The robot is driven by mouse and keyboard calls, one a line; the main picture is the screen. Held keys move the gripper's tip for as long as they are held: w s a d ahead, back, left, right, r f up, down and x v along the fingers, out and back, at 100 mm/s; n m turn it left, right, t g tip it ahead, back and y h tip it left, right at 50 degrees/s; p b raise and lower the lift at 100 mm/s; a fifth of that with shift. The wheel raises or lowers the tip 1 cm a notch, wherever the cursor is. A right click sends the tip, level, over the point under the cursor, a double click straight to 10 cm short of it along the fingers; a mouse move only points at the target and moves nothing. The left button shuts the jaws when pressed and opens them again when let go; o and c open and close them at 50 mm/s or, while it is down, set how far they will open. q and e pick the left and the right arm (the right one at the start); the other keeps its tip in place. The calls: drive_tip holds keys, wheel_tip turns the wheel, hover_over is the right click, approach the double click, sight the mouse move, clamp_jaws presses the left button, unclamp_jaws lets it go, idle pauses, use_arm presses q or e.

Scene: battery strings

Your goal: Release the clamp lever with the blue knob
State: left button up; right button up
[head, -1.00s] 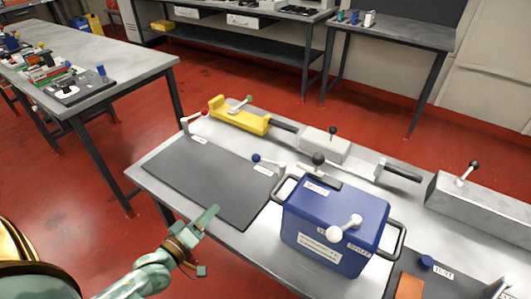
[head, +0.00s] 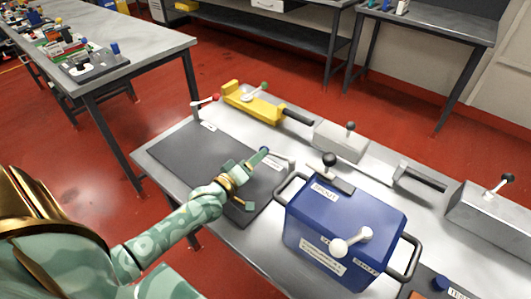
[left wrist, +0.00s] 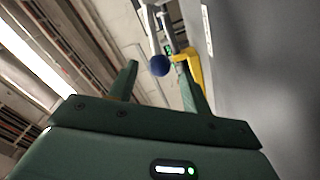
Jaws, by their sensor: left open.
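The clamp lever's blue knob (head: 264,150) shows just beyond my left gripper (head: 247,163) at the right edge of the dark mat. Its pale lever arm (head: 283,162) runs right toward the blue box. In the left wrist view the blue knob (left wrist: 159,66) appears between the two green fingertips, at about their level; I cannot tell whether it touches either finger. My left gripper is open, with nothing held. My right gripper is in neither view.
A blue box (head: 340,225) with black handles stands close to the right of the lever.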

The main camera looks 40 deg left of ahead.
sight(276, 155)
use_arm(q)
drive_tip(key=w+b, duration=0.1)
drive_tip(key=w, duration=0.3)
drive_tip(key=shift+w+d, duration=0.1)
drive_tip(key=shift+w, duration=0.1)
clamp_jaws()
